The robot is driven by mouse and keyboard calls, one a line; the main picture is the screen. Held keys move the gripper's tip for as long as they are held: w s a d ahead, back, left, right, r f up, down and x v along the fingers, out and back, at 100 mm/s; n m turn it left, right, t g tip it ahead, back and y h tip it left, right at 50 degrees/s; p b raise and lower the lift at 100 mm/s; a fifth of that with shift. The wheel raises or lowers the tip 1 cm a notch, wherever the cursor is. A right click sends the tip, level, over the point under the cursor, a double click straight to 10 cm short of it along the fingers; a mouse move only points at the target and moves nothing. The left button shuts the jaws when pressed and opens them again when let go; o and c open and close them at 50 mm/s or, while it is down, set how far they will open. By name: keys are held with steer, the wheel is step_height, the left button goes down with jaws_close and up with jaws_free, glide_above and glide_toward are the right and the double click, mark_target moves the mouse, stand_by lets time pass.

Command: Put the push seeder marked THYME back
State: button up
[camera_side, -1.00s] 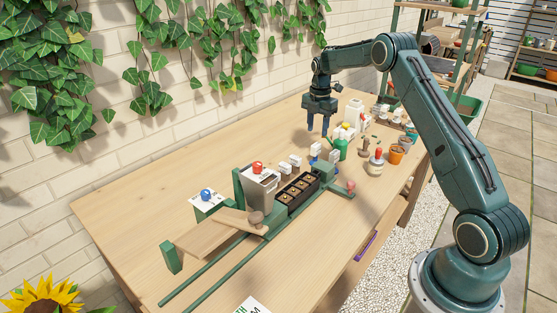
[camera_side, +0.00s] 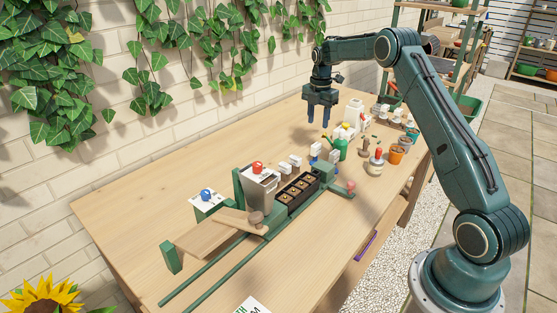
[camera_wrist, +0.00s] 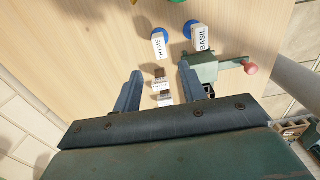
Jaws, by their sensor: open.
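The push seeder marked THYME (camera_wrist: 158,45) has a white label and a blue round part at its end. It stands on the wooden table in the wrist view, beside the BASIL one (camera_wrist: 201,40). In the side view the THYME piece (camera_side: 315,149) appears to be the left of the two blue-and-white pieces. My gripper (camera_side: 318,118) is open and empty, fingers pointing down, above the table and apart from the seeder. In the wrist view my gripper (camera_wrist: 160,72) has two small pale labels (camera_wrist: 162,94) visible between its fingers, below.
A green rail fixture with a dark cell tray (camera_side: 298,192) and a grey hopper (camera_side: 258,188) stands in front. Its pink knob (camera_side: 351,185) sticks out right. A green watering can (camera_side: 341,147), white containers and pots (camera_side: 396,154) crowd the right. The table's back left is clear.

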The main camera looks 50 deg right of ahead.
steer(key=s+a+r+m+t, duration=0.1)
steer(key=s+a+r+m, duration=0.35)
steer(key=a+r, duration=0.45)
steer(key=s+a+r+m+t, duration=0.1)
steer(key=s+a+r+m, duration=0.4)
steer(key=a+r, duration=0.45)
steer(key=s+a+f+m+t, duration=0.1)
steer(key=s+a+m, duration=0.3)
steer(key=s, duration=0.8)
steer(key=s+a+f+m+t, duration=0.1)
steer(key=s+a+m, duration=0.3)
steer(key=s+a, duration=0.4)
steer(key=s+t, duration=0.1)
steer(key=s, duration=0.3)
steer(key=shift+s+f+t, duration=0.25)
steer(key=shift+s+t, duration=0.05)
steer(key=shift+s, duration=0.05)
steer(key=shift+a+m, duration=0.1)
steer(key=shift+m, duration=0.15)
